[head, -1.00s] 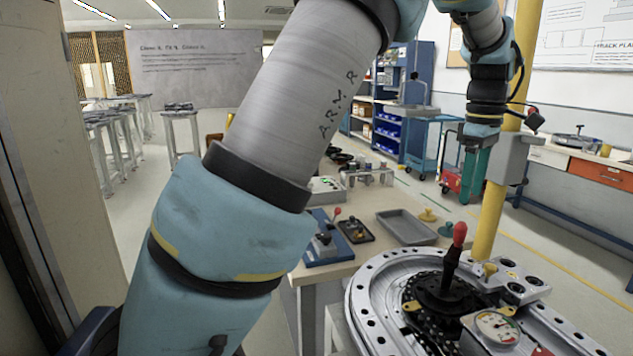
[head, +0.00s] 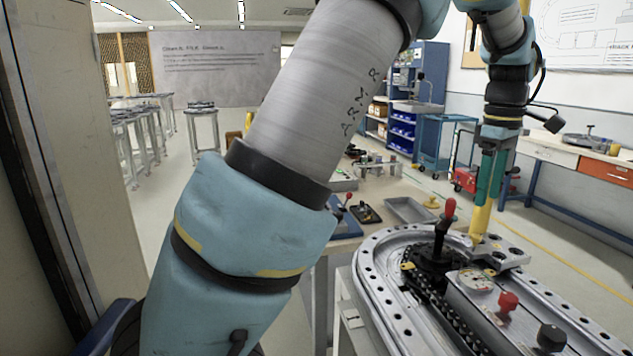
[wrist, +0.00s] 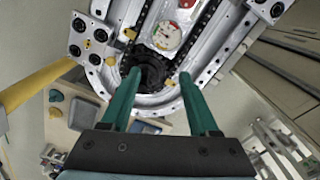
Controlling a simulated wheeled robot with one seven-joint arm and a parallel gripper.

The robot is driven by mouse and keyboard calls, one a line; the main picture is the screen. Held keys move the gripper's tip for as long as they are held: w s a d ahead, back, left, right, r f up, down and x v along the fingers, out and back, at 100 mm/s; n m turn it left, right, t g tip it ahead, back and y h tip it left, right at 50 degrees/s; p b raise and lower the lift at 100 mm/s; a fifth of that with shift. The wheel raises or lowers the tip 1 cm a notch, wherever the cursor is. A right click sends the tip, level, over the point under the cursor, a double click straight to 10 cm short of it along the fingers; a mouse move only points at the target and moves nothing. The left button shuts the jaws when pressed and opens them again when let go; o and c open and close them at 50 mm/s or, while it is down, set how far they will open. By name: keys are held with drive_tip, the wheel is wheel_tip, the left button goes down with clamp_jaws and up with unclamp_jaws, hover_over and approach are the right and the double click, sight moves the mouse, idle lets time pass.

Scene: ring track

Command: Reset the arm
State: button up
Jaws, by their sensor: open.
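My arm crosses the head view, with its wrist at the upper right. My gripper (head: 490,180) hangs down with its teal fingers apart, in front of the yellow post and above the ring track (head: 375,290). In the wrist view the gripper (wrist: 160,75) is open, with nothing between its fingers. The track (wrist: 110,80) lies beyond the fingertips there, and its black round hub (wrist: 150,68) shows between them. A black lever with a red handle (head: 447,212) stands upright on the track, left of the gripper in the head view.
The track carries a dial gauge (head: 475,281), a red knob (head: 508,301) and a black knob (head: 551,337). A bench with a grey tray (head: 410,210) stands behind. A tall panel (head: 85,150) is close on the left.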

drive_tip(key=w+a+f+m, duration=0.2)
drive_tip(key=w+a+f, duration=0.1)
drive_tip(key=a, duration=0.7)
drive_tip(key=w+a+f+m, duration=0.1)
drive_tip(key=w+a+f, duration=0.15)
drive_tip(key=a, duration=0.75)
drive_tip(key=s+a+f+m, duration=0.2)
drive_tip(key=s+a, duration=0.3)
drive_tip(key=a, duration=0.4)
drive_tip(key=s+a+f+m+t, duration=0.1)
drive_tip(key=s+a+f+m, duration=0.2)
drive_tip(key=a, duration=0.7)
wheel_tip(320, 180, down, 2)
drive_tip(key=shift+s+a+f+t, duration=0.15)
drive_tip(key=shift+s+a+t, duration=0.15)
drive_tip(key=shift+s, duration=0.55)
